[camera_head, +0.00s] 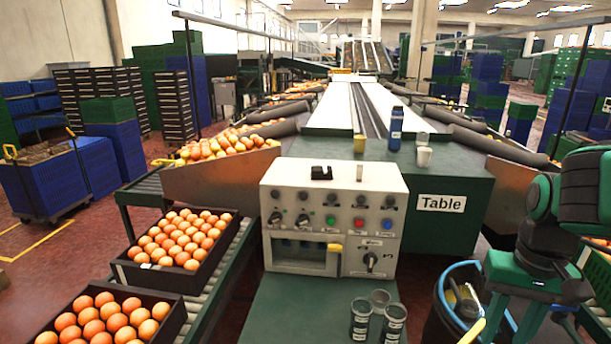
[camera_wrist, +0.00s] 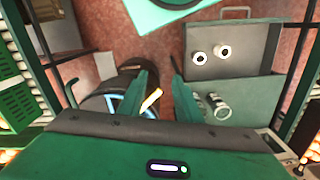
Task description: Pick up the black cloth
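A small black item (camera_head: 321,173), possibly the black cloth, lies on top of the white control box (camera_head: 290,175); it is too small to tell its material. I cannot make out a black cloth in the wrist view. My gripper's two green fingers are apart with nothing between their tips (camera_wrist: 162,78) in the wrist view. In the head view, my arm is at the lower right, above the round bin and well to the right of the control box.
A round dark bin (camera_head: 440,318) with a blue rim stands beside the green counter. Several cups (camera_head: 361,318) stand on the counter's front. A blue bottle (camera_head: 396,128) and small cups stand on the table (camera_head: 450,178).

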